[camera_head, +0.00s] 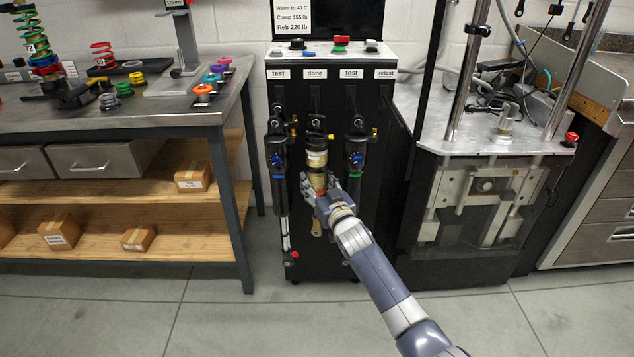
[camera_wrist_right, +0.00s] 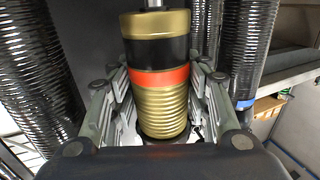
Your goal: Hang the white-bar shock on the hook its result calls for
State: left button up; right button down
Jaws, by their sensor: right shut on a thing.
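A gold and black shock (camera_head: 317,160) with a pale band and an orange ring hangs upright at the rack's second position, below the label "done" (camera_head: 315,74). My right gripper (camera_head: 321,190) is shut around its lower body. In the right wrist view my fingers close on both sides of the gold shock (camera_wrist_right: 159,105) near its orange ring. A black shock with a blue knob (camera_head: 277,165) hangs at the left, under "test". Another black shock with a green ring (camera_head: 354,160) hangs to the right. I cannot tell for sure which has the white bar. My left gripper is out of view.
The black rack cabinet (camera_head: 330,250) has another label, "retest" (camera_head: 385,74), at the right; no shock shows under it. A workbench (camera_head: 120,125) stands at the left and a dyno machine (camera_head: 480,190) at the right. The floor in front is clear.

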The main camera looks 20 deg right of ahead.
jog(key=shift+r, duration=0.35)
jog(key=c, duration=0.8)
grip_release()
jog(key=shift+f, duration=0.15)
jog(key=shift+s+f, duration=0.1)
jog(key=shift+f, duration=0.25)
jog(key=s, duration=1.1)
jog(key=shift+s+d+r, duration=0.35)
jog(key=shift+s+d, duration=0.05)
